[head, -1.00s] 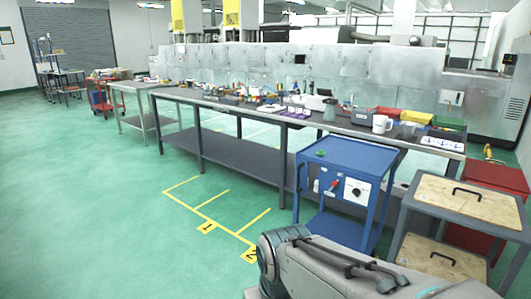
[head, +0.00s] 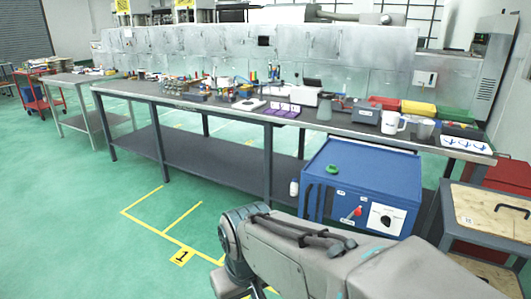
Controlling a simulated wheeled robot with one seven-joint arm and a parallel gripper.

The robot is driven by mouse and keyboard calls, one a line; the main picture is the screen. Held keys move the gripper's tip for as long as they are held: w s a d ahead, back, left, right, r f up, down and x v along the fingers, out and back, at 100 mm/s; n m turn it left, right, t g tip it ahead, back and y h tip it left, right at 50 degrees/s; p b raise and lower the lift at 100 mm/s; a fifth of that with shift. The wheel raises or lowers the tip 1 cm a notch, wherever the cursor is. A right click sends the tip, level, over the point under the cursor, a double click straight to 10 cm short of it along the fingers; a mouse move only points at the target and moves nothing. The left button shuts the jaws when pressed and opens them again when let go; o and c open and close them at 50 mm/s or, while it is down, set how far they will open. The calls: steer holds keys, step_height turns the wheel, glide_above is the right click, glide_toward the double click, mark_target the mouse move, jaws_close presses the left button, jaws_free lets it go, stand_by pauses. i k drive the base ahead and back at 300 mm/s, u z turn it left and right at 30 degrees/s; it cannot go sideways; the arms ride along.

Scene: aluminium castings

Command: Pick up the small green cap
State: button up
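The small green cap (head: 332,169) lies on the top of the blue cabinet (head: 372,172), toward its left front part. Nothing is seen touching it. My arm shows in the lower middle of the head view, in front of and below the cabinet. My gripper itself is not visible in this view.
A long grey workbench (head: 215,104) stands behind the cabinet, with a white mug (head: 390,122), a grey cup (head: 425,129) and several tools. A wood-topped grey cart (head: 490,212) stands at the right. The green floor at the left (head: 75,215) is clear.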

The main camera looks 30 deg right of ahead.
mark_target(332, 168)
steer(key=i, duration=2.3)
steer(key=z, duration=2.55)
steer(key=i, duration=0.5)
